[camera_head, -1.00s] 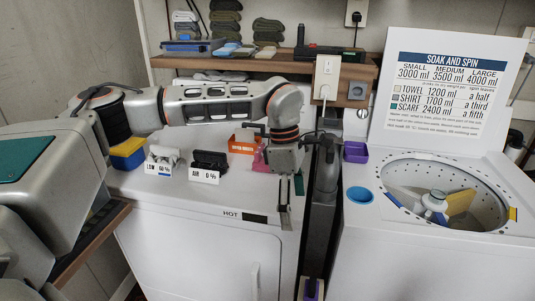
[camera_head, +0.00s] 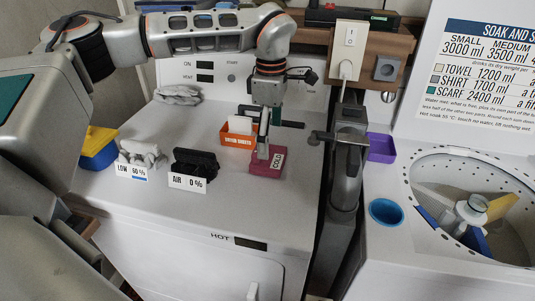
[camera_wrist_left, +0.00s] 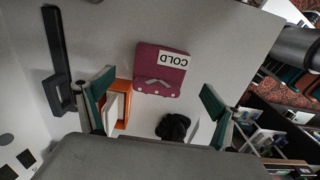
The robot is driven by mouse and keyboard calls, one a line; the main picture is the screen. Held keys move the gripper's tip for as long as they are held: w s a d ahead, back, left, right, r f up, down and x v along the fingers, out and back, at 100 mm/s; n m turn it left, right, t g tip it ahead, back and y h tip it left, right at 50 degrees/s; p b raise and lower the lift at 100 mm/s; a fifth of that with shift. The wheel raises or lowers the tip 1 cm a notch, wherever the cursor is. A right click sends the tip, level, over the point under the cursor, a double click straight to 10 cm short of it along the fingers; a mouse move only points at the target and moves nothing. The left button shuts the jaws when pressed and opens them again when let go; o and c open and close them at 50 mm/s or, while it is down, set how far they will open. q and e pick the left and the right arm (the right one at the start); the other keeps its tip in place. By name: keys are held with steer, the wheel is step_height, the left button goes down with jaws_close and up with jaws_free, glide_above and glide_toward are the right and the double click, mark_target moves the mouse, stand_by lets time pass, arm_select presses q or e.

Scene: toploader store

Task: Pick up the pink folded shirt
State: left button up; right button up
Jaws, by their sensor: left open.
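The pink folded shirt (camera_head: 266,168) lies on top of the left white machine, right of the black folded item. A white card reading COLD is on it. In the left wrist view, the pink shirt (camera_wrist_left: 158,62) shows whole and flat between and beyond the finger lines. My left gripper (camera_head: 263,150) points down over it in the head view and hides part of it. The left gripper (camera_wrist_left: 158,82) is open, with its fingers wide apart and nothing between them. I cannot tell whether the fingertips touch the shirt. My right gripper is not in view.
An orange box (camera_head: 238,137) stands just behind the pink shirt. A black folded item (camera_head: 196,162), a white folded item (camera_head: 139,152) and a blue-yellow box (camera_head: 97,153) line up to the left. A dark grey upright device (camera_head: 346,175) stands to the right, beside the open washer (camera_head: 405,245).

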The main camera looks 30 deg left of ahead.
mark_target(270, 155)
arm_select(q)
steer(key=shift+s+f, duration=0.1)
steer(key=shift+f, duration=0.8)
step_height(270, 155, down, 5)
steer(key=shift+f, duration=0.1)
steer(key=shift+c, duration=0.4)
steer(key=c, duration=1.3)
